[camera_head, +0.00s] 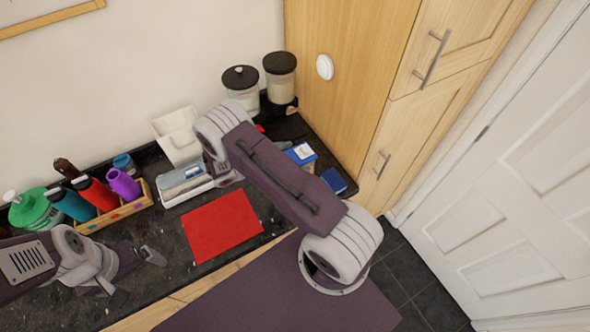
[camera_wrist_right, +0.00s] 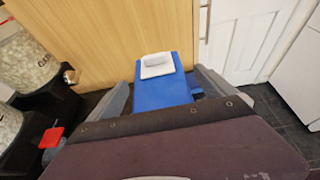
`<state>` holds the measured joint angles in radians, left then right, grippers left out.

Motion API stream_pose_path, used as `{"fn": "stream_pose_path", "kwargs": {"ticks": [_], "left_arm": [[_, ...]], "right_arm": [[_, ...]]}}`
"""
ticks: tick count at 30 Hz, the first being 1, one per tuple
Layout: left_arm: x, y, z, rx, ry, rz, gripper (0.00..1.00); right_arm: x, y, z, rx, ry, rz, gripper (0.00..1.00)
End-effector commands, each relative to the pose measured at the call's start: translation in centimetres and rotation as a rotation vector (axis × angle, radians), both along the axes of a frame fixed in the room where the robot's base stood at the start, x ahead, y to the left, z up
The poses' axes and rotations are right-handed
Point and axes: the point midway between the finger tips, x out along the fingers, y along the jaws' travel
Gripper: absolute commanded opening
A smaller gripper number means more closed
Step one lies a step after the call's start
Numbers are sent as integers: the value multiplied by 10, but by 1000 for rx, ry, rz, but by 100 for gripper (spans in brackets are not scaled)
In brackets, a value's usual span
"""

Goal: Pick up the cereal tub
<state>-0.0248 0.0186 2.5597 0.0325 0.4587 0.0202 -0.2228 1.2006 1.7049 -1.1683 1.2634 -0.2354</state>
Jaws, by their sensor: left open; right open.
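Two clear tubs with dark lids stand at the back corner of the counter, a left one (camera_head: 242,92) and a right one (camera_head: 280,77). My left gripper (camera_head: 128,272) is open and empty above the counter's front left.
A red mat (camera_head: 222,225) lies mid-counter. A white tray (camera_head: 186,184), a white open container (camera_head: 178,136) and a wooden caddy (camera_head: 118,212) with bottles stand behind it. A green-topped jug (camera_head: 32,210) is far left. A tall wooden cupboard (camera_head: 345,100) bounds the right.

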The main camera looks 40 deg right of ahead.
Motion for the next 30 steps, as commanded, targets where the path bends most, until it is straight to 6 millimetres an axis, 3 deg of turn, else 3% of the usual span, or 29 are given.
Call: {"fn": "stream_pose_path", "kwargs": {"ticks": [8, 11, 18, 19, 30], "left_arm": [[0, 0, 3, 0, 1, 0, 91], [0, 0, 3, 0, 1, 0, 91], [0, 0, 3, 0, 1, 0, 91], [0, 0, 3, 0, 1, 0, 91], [0, 0, 0, 0, 1, 0, 91]], "right_arm": [[-1, -8, -5, 2, -1, 1, 95], [-1, -7, -5, 2, -1, 1, 72], [-1, -7, -5, 1, 0, 0, 6], [-1, -7, -4, 1, 0, 0, 0], [0, -7, 0, 0, -1, 1, 0]]}}
